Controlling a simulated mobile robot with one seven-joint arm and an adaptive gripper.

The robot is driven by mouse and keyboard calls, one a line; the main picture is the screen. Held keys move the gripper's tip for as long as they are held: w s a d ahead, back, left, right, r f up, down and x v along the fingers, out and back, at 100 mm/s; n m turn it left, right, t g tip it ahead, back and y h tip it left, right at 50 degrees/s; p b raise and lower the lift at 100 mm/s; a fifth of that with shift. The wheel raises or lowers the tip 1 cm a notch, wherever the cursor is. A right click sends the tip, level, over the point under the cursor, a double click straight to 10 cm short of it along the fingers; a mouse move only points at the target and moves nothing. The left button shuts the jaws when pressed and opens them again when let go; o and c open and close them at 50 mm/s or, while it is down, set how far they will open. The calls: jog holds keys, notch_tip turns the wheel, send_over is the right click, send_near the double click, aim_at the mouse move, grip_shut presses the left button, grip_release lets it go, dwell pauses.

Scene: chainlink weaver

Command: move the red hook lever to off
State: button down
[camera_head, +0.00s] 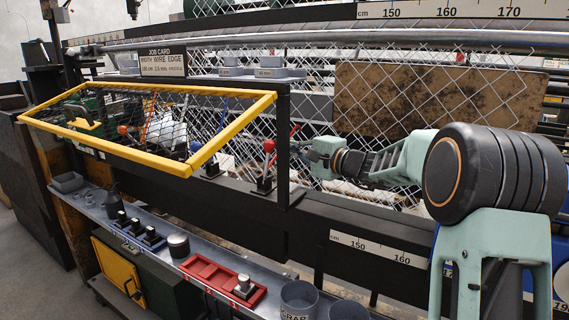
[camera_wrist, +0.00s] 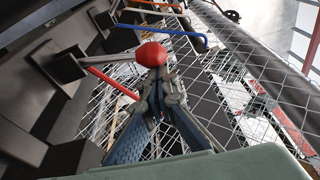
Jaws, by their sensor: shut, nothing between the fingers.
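The red hook lever (camera_wrist: 112,81) is a thin red rod in the wrist view, slanting from a dark bracket at the left to behind my fingertips. Its bent end is hidden there. In the head view the red hook lever (camera_head: 295,131) shows as a short red rod by the right post of the yellow-framed guard. My gripper (camera_wrist: 156,76) is shut and empty, its tips beside the rod's hidden end; I cannot tell whether they touch. In the head view my wrist reaches in from the right, and the fingertips are hard to make out.
A red ball knob (camera_wrist: 151,53) on a silver shaft is right at my fingertips. A blue hook rod (camera_wrist: 165,30) and an orange one lie farther along. A yellow-framed mesh guard (camera_head: 236,120) stands left of my wrist. Chain-link mesh (camera_wrist: 255,85) spreads at the right.

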aim_at(270, 145)
jog(key=shift+s+a+r+n+y+b, duration=0.15)
jog(key=shift+s+a+n+b, duration=0.65)
jog(key=shift+b, duration=1.7)
jog(key=shift+s+a+n+y+b, duration=0.3)
jog(key=shift+s+n+b, duration=0.5)
jog(key=shift+b, duration=1.65)
jog(key=s+b, duration=0.1)
jog(key=b, duration=0.1)
jog(key=a+b, duration=0.1)
jog(key=b, duration=0.1)
jog(key=shift+s+a+r+t, duration=0.2)
jog(key=shift+s+t, duration=0.1)
jog(key=shift+s, duration=0.1)
jog(key=shift+s, duration=0.1)
jog(key=shift+d, duration=0.1)
